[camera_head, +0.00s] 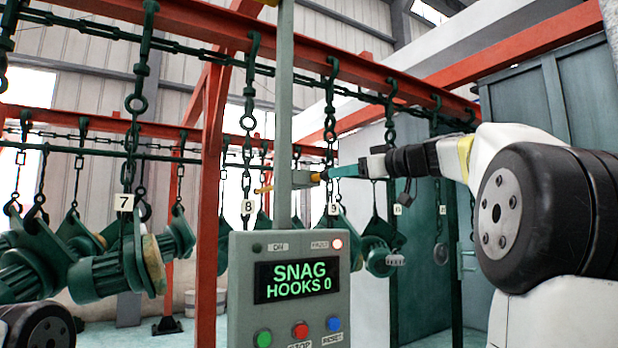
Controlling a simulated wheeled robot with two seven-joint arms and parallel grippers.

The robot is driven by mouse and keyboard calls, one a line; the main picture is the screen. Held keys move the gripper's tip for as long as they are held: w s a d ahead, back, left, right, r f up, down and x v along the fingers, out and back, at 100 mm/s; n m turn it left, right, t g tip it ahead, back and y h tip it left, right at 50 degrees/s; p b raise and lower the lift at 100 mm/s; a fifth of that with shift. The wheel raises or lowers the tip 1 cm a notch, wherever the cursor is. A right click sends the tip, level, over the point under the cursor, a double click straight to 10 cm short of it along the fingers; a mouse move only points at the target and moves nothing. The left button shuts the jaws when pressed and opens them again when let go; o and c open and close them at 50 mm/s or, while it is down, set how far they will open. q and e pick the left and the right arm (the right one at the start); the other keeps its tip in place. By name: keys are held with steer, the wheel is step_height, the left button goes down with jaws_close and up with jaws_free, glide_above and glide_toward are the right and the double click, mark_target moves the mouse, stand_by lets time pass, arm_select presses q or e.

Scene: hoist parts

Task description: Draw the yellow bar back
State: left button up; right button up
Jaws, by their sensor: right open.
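The thin yellow bar (263,189) shows at the grey-green upright post (284,130). One end sticks out left of the post, and a small yellow piece shows right of it, close to my fingertips. The post hides the part between. My right gripper (328,174) reaches in from the right with its teal fingers at the right side of the post. It is open, and I cannot tell whether its fingers touch the bar. My left gripper is not in view.
A control box (297,285) on the post reads "SNAG HOOKS 0", with its fault lamp lit red. Behind it, chains and hooks hang from red beams (230,35), with green hoist parts (105,270) and numbered tags. A teal door (420,240) stands at the back right.

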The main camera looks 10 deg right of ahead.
mark_target(327, 175)
steer(key=x, duration=0.7)
steer(key=shift+w+a, duration=0.1)
steer(key=shift+a, duration=0.05)
steer(key=shift+c, duration=0.2)
jaws_close()
stand_by(1.0)
